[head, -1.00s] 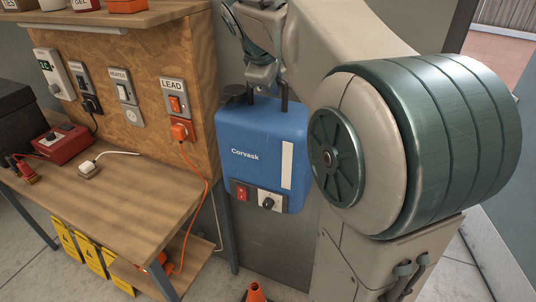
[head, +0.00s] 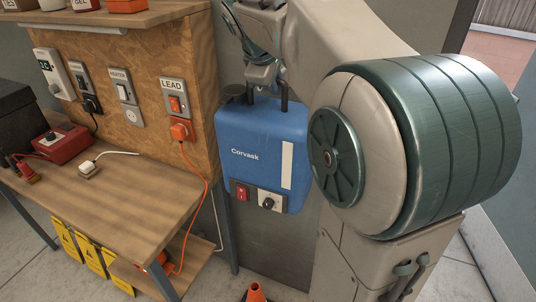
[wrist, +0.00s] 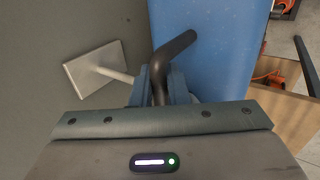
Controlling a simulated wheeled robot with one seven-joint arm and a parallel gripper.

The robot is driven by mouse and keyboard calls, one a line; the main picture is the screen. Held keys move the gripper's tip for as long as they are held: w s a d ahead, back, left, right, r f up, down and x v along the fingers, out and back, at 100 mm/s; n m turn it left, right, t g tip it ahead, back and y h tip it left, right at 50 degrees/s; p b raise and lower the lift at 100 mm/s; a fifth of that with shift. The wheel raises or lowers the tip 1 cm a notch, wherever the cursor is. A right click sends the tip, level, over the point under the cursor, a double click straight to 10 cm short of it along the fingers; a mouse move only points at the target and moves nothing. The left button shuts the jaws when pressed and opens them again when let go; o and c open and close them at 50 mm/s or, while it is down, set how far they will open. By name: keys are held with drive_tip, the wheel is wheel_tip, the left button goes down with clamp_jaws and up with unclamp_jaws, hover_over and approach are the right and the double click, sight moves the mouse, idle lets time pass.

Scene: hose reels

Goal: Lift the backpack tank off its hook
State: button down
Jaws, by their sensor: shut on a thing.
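The backpack tank (head: 250,165) is a blue, upright box marked Corvask, with a white strip and a red switch and black knob at its lower front. It hangs beside the wooden panel. Its blue side shows in the wrist view (wrist: 220,45). My gripper (head: 265,82) is over the tank's top, and in the wrist view (wrist: 160,88) its fingers are shut on the tank's black handle (wrist: 174,50). A pale wall plate with a peg, apparently the hook (wrist: 95,72), reaches toward the handle. Whether the handle still rests on the peg is hidden by the fingers.
The wooden workbench (head: 110,205) and its panel (head: 150,75) with labelled switches stand close left of the tank. An orange cable (head: 206,195) hangs from the LEAD socket. An orange cone (head: 256,292) stands on the floor below.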

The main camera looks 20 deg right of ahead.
drive_tip(key=shift+w+r, duration=0.1)
drive_tip(key=shift+r, duration=0.1)
idle(0.3)
drive_tip(key=shift+r, duration=1.75)
drive_tip(key=s+a+r+b, duration=0.2)
drive_tip(key=s+a, duration=1)
drive_tip(key=a, duration=0.1)
drive_tip(key=shift+s+r, duration=0.15)
drive_tip(key=shift+s, duration=0.2)
